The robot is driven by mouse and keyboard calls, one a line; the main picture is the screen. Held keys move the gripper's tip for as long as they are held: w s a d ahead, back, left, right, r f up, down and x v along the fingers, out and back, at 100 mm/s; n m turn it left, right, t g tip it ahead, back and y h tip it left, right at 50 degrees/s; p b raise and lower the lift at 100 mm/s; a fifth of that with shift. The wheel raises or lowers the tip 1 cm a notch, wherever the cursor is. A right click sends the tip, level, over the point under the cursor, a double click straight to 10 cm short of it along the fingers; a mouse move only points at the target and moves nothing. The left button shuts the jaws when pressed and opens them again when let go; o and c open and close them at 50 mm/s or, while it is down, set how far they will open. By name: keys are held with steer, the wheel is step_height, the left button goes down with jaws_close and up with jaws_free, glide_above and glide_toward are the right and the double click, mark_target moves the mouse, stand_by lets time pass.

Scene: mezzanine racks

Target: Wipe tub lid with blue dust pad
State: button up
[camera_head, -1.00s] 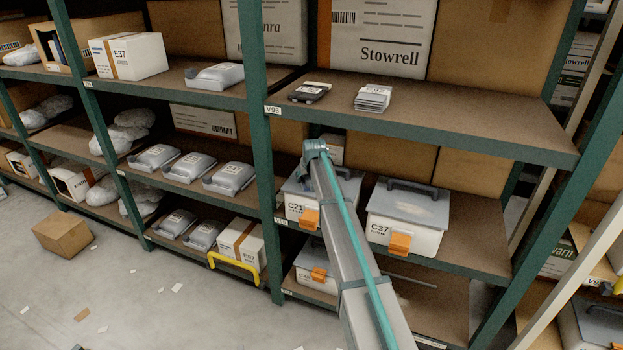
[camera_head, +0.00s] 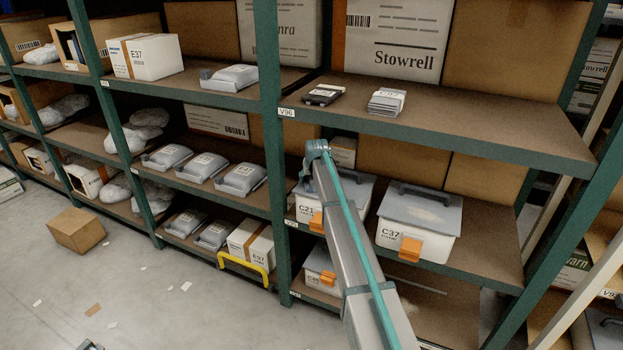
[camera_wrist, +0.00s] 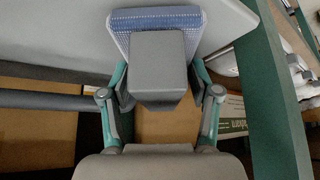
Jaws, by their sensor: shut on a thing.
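My gripper (camera_wrist: 160,95) is shut on the grey block handle of the blue dust pad (camera_wrist: 158,62). The pad has a pale blue, textured face edge and shows in the wrist view only. A light grey smooth surface (camera_wrist: 60,32) lies beyond the pad; I cannot tell whether they touch. In the head view, the tub C37 (camera_head: 410,240) stands on the middle shelf, its grey lid (camera_head: 405,205) shut and marked by a pale dusty patch. The tub C21 (camera_head: 303,209) stands to its left, partly behind my arm.
A green post (camera_head: 271,150) stands left of the tubs. The upper shelf edge (camera_head: 440,135) runs above them, carrying a stack of cards (camera_head: 387,102) and a dark device (camera_head: 323,95). Another tub (camera_head: 320,268) sits below. A green post (camera_wrist: 270,95) is close right of my gripper.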

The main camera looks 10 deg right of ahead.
steer(key=shift+r+p, duration=1)
steer(key=shift+r, duration=1.85)
